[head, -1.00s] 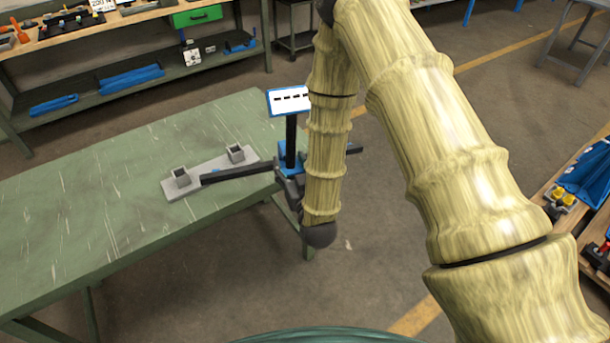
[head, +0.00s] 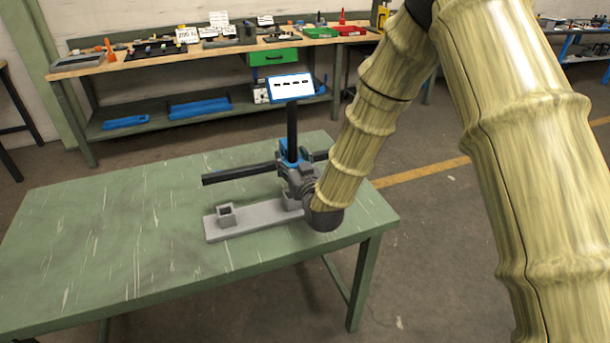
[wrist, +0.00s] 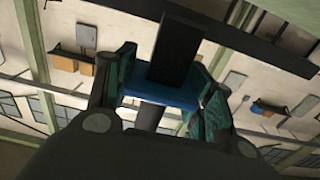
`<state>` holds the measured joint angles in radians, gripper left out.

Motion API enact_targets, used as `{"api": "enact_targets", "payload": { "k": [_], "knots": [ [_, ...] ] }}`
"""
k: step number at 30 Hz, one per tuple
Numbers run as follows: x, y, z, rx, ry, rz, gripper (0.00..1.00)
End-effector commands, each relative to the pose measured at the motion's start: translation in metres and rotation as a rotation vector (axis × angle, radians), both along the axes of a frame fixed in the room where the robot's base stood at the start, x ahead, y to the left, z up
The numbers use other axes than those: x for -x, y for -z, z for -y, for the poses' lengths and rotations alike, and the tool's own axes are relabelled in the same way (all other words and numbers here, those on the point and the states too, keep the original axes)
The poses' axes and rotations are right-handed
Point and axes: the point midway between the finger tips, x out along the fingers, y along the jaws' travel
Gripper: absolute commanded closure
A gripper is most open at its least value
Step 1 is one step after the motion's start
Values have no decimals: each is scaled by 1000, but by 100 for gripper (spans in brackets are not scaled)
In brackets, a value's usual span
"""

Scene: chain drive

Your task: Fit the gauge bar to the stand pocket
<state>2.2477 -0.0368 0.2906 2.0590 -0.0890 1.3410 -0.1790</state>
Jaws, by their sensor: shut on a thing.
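The gauge bar (head: 240,174) is a long black bar with a blue block, a black upright post and a white plate with black dashes at the top. My gripper (head: 292,165) is shut on it at the blue block; the wrist view shows the blue block (wrist: 160,95) between the fingers (wrist: 165,92). The bar lies roughly level and appears raised above the table. The stand (head: 262,217) is a grey plate with two square pockets. The left pocket (head: 227,214) is open and empty. The right pocket (head: 291,201) is partly hidden behind my gripper.
The green table (head: 110,240) is clear to the left of the stand. Its right edge is close to the stand and my wrist. A workbench (head: 130,75) with tools, a green drawer (head: 273,57) and blue trays stands behind. Open floor lies to the right.

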Motion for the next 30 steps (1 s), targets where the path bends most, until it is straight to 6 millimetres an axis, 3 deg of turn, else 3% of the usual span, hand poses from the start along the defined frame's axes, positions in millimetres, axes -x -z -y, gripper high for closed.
{"api": "enact_targets", "payload": {
  "k": [20,30],
  "knots": [
    [-3,-7,-6,7,-11,2,100],
    [-3,8,-6,7,-11,1,100]
  ]
}}
